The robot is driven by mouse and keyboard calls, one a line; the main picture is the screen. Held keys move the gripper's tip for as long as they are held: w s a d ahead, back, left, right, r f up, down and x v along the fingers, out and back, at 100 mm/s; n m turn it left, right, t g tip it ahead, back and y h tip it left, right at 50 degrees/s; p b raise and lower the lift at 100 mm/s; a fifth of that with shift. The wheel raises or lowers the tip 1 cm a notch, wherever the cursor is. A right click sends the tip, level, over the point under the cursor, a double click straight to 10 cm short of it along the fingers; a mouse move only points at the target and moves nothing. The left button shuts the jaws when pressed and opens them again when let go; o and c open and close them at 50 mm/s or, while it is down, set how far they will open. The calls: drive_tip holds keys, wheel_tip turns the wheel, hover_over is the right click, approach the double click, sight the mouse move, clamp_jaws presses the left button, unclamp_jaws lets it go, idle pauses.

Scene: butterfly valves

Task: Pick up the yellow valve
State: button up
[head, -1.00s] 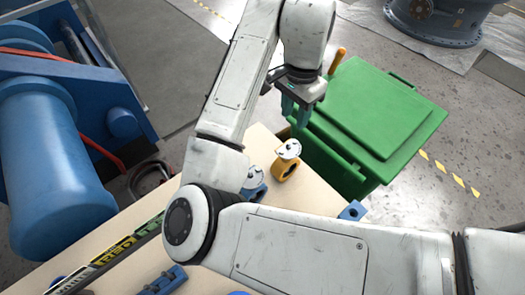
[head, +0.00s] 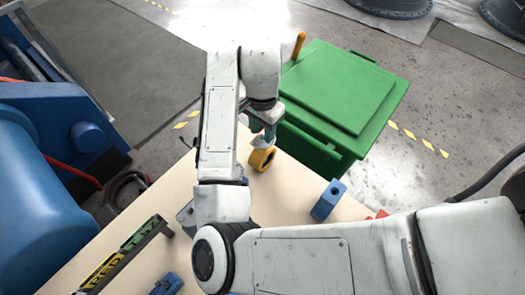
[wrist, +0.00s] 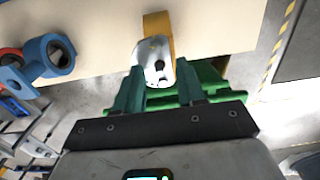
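The yellow valve (head: 262,160) stands near the far edge of the table, a yellow ring with a metal part on it. In the wrist view the valve (wrist: 159,24) is at top centre, its silver plate towards me. My gripper (wrist: 160,72) is open, its two teal fingers spread, with the valve's silver plate in or just ahead of the gap. I cannot tell whether a finger touches it. In the head view my gripper (head: 267,131) is just above the valve and partly hides its upper part.
A labelled rack (head: 120,258) stands at the near left. A green bin (head: 340,95) stands past the far edge.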

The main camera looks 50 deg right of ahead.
drive_tip(key=shift+f, duration=0.35)
drive_tip(key=shift+c, duration=0.2)
clamp_jaws()
drive_tip(key=shift+r, duration=0.1)
idle(0.9)
